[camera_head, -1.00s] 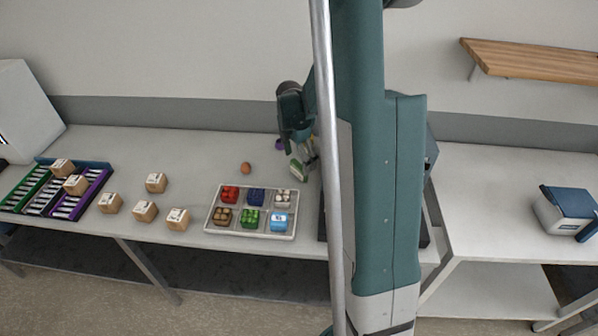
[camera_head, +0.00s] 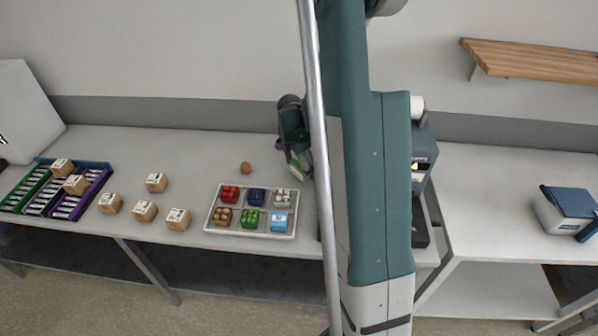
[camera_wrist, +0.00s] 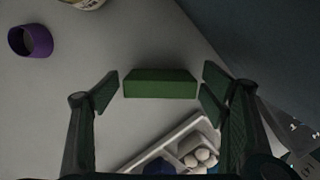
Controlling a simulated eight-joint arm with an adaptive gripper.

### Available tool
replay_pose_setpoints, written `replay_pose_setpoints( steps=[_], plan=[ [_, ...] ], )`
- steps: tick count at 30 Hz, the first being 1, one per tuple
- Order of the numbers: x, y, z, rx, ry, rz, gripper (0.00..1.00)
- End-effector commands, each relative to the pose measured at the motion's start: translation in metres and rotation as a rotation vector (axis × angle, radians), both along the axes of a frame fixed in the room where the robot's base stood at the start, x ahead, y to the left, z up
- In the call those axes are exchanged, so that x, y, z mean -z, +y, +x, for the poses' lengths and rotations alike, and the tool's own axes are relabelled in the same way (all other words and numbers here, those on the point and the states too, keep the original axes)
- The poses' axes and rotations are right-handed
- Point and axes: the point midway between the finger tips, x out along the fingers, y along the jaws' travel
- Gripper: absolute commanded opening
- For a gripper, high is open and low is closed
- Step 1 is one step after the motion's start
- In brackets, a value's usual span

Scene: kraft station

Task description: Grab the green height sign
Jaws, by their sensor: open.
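The green height sign (camera_wrist: 160,84) is a plain green block in the wrist view, standing between the two open fingers of my gripper (camera_wrist: 160,88). In the head view my gripper (camera_head: 297,168) is low over the table just behind the tray, partly hidden by my arm. A bit of the sign shows there (camera_head: 293,160), mostly covered by the gripper.
A pale compartment tray (camera_head: 208,222) with several small coloured cartons stands in front of the gripper. A brown egg (camera_head: 246,168) lies to the left. A purple ring (camera_wrist: 30,40) is near the sign. Several cardboard boxes (camera_head: 145,211) and a coloured rack (camera_head: 94,188) are farther left.

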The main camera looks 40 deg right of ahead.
Motion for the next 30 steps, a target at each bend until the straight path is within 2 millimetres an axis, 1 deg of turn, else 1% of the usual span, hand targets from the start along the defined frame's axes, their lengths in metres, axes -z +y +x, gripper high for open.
replay_pose_setpoints(
  steps=[18, 19, 20, 25, 26, 30],
  plan=[
    [0.0024, -0.0004, -0.0001, 0.0, 0.0, 0.0, 0.72],
    [0.0024, -0.0004, -0.0001, 0.0, 0.0, 0.0, 0.71],
    [0.0024, -0.0004, -0.0001, 0.0, 0.0, 0.0, 0.67],
    [0.0024, -0.0003, 0.0, 0.0, 0.0, 0.0, 0.44],
    [0.0024, -0.0003, 0.0, 0.0, 0.0, 0.0, 0.42],
    [0.0023, -0.0004, 0.0, 0.0, 0.0, 0.0, 0.4]
  ],
)
